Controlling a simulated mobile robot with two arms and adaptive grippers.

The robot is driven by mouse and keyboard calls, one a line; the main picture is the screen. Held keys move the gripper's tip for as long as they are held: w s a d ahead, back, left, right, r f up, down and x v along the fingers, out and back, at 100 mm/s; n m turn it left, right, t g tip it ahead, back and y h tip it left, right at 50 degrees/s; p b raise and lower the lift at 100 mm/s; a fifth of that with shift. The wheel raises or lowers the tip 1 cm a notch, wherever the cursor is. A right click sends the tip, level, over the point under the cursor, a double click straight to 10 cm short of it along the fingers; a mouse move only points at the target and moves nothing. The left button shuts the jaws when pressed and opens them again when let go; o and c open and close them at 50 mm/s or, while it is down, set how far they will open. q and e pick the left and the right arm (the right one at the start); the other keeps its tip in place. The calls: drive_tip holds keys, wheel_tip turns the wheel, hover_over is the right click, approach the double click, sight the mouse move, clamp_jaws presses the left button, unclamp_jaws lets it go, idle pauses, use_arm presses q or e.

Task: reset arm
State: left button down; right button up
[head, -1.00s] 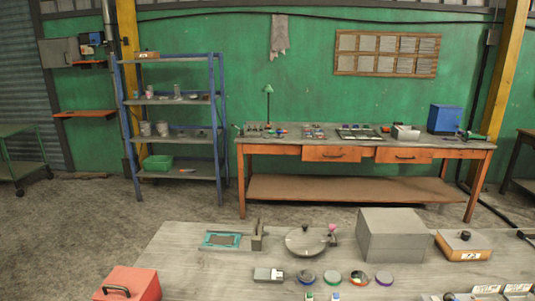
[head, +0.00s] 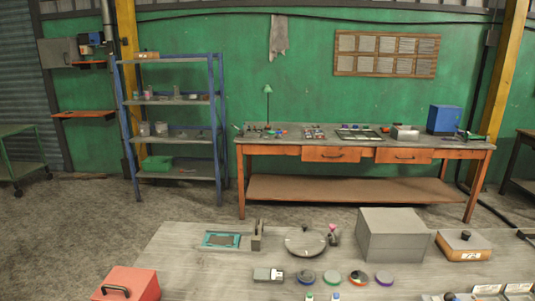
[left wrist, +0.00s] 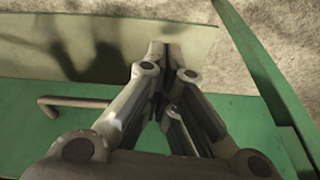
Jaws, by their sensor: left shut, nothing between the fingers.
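My left gripper (left wrist: 162,52) shows in the left wrist view with its fingers together and nothing between them. It is above or in front of a green metal surface with a bar handle (left wrist: 75,103); I cannot tell how far off it is. A pale panel and rough grey floor lie beyond the fingertips. No gripper or arm shows in the head view. My right gripper is not in view.
A grey table (head: 195,262) in front carries a red box (head: 127,283), a grey box (head: 393,235), a round lidded dish (head: 305,242) and several small discs. A workbench (head: 360,148) and blue shelf rack (head: 170,100) stand at the green wall. Open floor lies between.

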use_arm(q)
drive_tip(key=s+f+g, duration=0.1)
drive_tip(key=s+f, duration=0.2)
drive_tip(key=f, duration=0.6)
drive_tip(key=s+f, duration=0.4)
drive_tip(key=f, duration=0.5)
drive_tip(key=s+a+f+b, duration=0.1)
drive_tip(key=s+a+f, duration=0.2)
drive_tip(key=s+f, duration=0.7)
drive_tip(key=s, duration=0.2)
drive_tip(key=shift+s+a+f+g, duration=0.15)
drive_tip(key=shift+s+f+g, duration=0.05)
drive_tip(key=shift+s+g, duration=0.2)
